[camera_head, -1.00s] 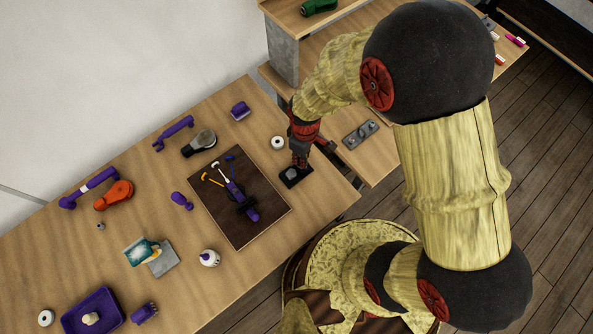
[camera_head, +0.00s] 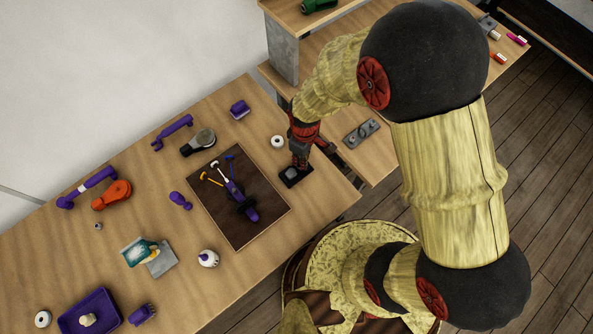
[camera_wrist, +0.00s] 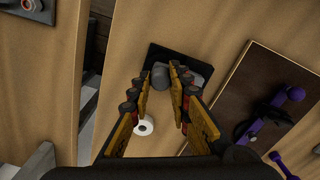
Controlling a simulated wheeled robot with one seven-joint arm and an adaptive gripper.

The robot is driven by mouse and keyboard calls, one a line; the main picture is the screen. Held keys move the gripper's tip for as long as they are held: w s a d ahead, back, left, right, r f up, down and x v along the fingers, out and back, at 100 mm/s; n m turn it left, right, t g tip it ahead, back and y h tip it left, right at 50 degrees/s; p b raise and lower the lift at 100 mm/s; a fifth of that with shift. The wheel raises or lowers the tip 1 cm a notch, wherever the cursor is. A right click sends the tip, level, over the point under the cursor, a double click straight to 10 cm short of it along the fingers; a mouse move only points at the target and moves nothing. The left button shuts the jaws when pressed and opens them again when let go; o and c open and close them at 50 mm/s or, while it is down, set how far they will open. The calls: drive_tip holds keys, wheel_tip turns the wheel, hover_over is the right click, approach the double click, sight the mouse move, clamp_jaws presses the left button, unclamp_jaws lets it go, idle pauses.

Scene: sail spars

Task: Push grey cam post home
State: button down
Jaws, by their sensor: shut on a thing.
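The grey cam post (camera_wrist: 161,77) is a short grey cylinder between my fingertips in the wrist view. It stands at a black base plate (camera_wrist: 155,52), which also shows in the head view (camera_head: 296,178) near the right end of the table. My gripper (camera_wrist: 164,76) is shut on the post, directly over the plate; it also shows in the head view (camera_head: 298,165). A second grey rounded part (camera_wrist: 200,76) lies on the plate to the right, partly behind a finger. The fingers hide where the post meets the plate, so I cannot tell how deep it sits.
A dark brown board (camera_head: 240,230) with a purple and black spar assembly lies left of the plate. A white ring (camera_head: 278,142) lies just behind the gripper. A grey metal fitting (camera_head: 361,132) lies on the adjoining surface at right.

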drive_tip(key=shift+f+b, duration=0.3)
drive_tip(key=shift+f, duration=0.2)
drive_tip(key=c, duration=1.6)
unclamp_jaws()
wheel_tip(320, 180, up, 12)
